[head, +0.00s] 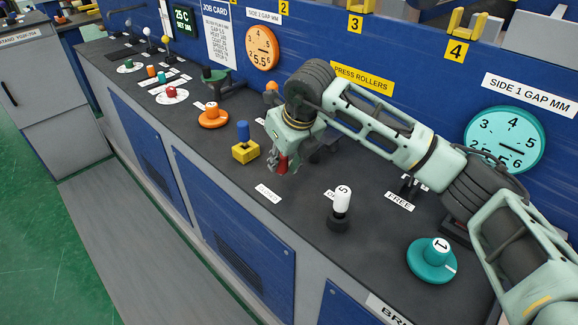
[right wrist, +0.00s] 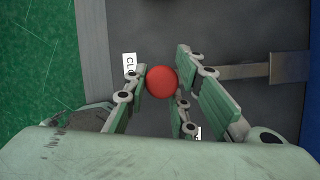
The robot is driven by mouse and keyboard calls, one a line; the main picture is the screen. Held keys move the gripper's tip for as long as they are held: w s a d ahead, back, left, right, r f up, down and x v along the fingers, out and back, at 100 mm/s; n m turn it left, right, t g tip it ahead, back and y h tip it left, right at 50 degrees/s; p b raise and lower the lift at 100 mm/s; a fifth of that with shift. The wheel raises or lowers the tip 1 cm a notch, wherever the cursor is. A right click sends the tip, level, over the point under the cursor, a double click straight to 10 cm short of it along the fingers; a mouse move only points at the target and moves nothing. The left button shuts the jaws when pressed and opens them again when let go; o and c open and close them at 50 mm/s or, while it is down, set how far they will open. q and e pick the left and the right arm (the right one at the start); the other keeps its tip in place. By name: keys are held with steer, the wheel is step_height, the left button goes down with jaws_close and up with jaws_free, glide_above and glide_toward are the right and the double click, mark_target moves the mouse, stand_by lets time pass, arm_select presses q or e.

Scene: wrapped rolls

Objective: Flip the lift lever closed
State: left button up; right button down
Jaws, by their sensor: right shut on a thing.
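The lever's round red knob (right wrist: 161,81) sits between the fingers of my right gripper (right wrist: 160,88) in the right wrist view. In the head view that gripper (head: 283,163) reaches down over the dark console top, with a red part (head: 282,164) showing between its fingers. It is shut on the red knob. A white label (right wrist: 129,66) starting "CLO" lies just left of the knob in the right wrist view. My left gripper is not in view.
On the console (head: 310,225) stand a yellow block with a blue knob (head: 243,142) to the left and a white knob marked 5 (head: 342,200) to the right. A teal dial (head: 432,260) is farther right. My right arm crosses before the blue back panel.

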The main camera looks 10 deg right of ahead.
steer(key=shift+a+f, duration=0.1)
steer(key=shift+a, duration=0.25)
steer(key=c, duration=1.6)
jaws_free()
steer(key=shift+a, duration=0.1)
steer(key=shift+o, duration=0.2)
steer(key=shift+w+a, duration=0.1)
steer(key=shift+d+r, duration=0.25)
steer(key=shift+r, duration=0.1)
steer(key=v, duration=1.1)
steer(key=shift+a+r, duration=0.2)
